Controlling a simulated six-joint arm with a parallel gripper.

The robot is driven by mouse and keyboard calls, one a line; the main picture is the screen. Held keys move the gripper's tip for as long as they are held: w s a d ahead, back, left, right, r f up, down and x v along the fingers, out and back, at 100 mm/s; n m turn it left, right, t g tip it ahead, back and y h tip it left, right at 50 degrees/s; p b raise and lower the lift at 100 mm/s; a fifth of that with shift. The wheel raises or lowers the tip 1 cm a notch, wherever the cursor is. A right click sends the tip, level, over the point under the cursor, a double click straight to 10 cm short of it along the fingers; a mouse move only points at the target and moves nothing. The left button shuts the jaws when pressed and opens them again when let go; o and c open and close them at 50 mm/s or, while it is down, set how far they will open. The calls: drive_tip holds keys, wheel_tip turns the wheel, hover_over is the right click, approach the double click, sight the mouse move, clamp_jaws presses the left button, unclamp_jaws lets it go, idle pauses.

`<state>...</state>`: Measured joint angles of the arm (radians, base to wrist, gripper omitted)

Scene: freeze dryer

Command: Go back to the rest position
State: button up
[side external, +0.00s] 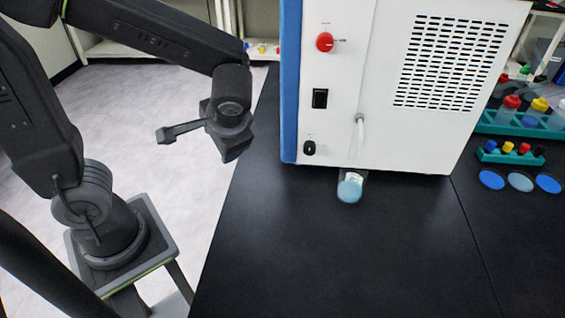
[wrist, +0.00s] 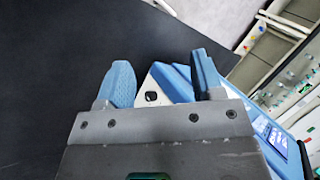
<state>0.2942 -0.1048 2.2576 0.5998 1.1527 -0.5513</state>
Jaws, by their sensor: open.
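My gripper (side external: 198,142) hangs at the left of the freeze dryer in the side view, over the floor beside the bench's left edge. Its fingers are spread and nothing is between them. In the wrist view my gripper (wrist: 160,82) shows two blue-padded fingertips wide apart. The freeze dryer (side external: 380,60) is a white box with a blue front edge, a red knob, a black switch and a vent grille. It also shows partly behind the fingers in the wrist view (wrist: 178,85). A clear flask with pale blue contents (side external: 350,188) is by the dryer's lower side, below a small tube.
The black bench (side external: 290,260) is clear in front of the dryer. At the right are teal racks (side external: 508,157) with coloured caps and several blue discs (side external: 491,179). Pale floor (side external: 160,110) lies left of the bench. Shelves stand at the back.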

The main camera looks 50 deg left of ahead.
drive_tip(key=s+d+r+t+h, duration=0.2)
drive_tip(key=s+r+t+h, duration=0.2)
drive_tip(key=s+r+h, duration=0.1)
drive_tip(key=shift+d+r+t+h, duration=0.15)
drive_tip(key=shift+r+t+h, duration=0.35)
drive_tip(key=shift+r, duration=0.65)
idle(0.9)
